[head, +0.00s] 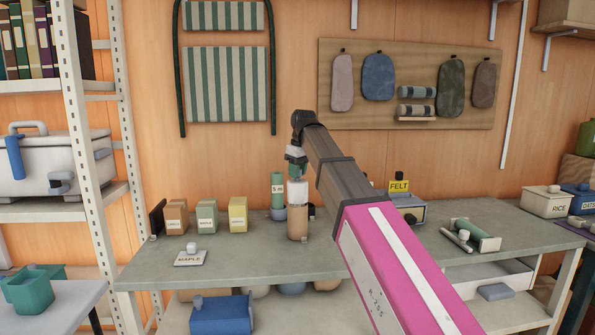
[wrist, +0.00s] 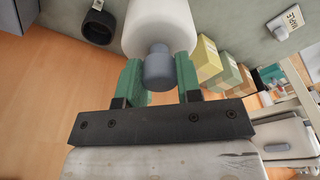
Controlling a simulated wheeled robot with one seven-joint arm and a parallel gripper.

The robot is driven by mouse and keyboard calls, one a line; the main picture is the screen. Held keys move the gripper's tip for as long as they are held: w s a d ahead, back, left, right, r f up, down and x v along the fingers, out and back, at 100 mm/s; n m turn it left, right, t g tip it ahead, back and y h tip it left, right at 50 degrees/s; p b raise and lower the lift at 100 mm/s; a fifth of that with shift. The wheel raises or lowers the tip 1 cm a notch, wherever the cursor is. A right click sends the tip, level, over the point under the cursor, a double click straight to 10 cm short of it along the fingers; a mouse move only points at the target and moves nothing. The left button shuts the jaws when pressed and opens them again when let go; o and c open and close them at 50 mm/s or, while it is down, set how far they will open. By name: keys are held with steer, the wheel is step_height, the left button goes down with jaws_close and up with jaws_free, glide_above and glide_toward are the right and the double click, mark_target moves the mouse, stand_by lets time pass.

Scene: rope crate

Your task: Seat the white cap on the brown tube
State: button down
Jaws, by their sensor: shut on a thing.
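The white cap (head: 297,191) hangs below my gripper (head: 297,170), directly over the brown tube (head: 298,223). The tube stands upright on the grey bench. In the head view the cap's lower edge meets the top of the tube in the picture; I cannot tell whether it is seated or just above. In the wrist view the green fingers of my gripper (wrist: 159,72) are shut on the grey knob of the white cap (wrist: 160,25). The cap hides the brown tube in that view.
A green tube (head: 278,188) marked 5 m stands close behind on the left. Brown, green and yellow boxes (head: 238,214) stand further left, with a MAPLE plate (head: 191,258) in front. A dark ring (wrist: 97,24) lies near the cap. The bench front (head: 250,267) is clear.

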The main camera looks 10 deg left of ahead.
steer(key=shift+f, duration=0.55)
stand_by(0.4)
steer(key=c, duration=0.7)
jaws_free()
